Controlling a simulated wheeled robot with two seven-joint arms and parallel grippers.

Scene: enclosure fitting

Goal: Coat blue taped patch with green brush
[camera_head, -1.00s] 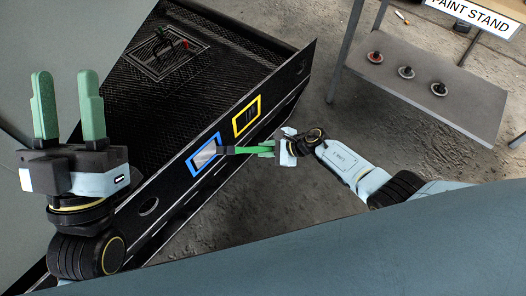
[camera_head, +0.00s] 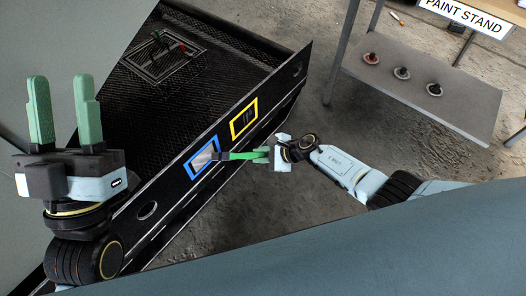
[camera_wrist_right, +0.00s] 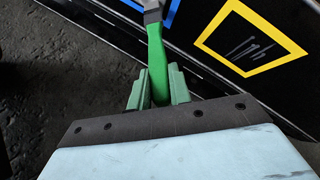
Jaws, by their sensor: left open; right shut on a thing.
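The blue taped patch (camera_head: 204,157) is a blue frame on the black side panel, with a pale grey area inside it. My right gripper (camera_head: 262,155) is shut on the green brush (camera_head: 238,156), whose head points left at the patch and overlaps its right part. In the right wrist view the green handle (camera_wrist_right: 157,65) stands between the green fingers (camera_wrist_right: 160,88), and the blue tape (camera_wrist_right: 172,12) shows at the top, partly cut off. I cannot tell if the bristles touch the panel. My left gripper (camera_head: 64,112) is open and empty, fingers up, at the left.
A yellow taped patch (camera_head: 244,119) with thin grey scratches lies right of the blue one on the same panel. The paint stand's shelf (camera_head: 455,110) holds several small round items at upper right. Bare floor (camera_head: 310,170) lies between panel and stand.

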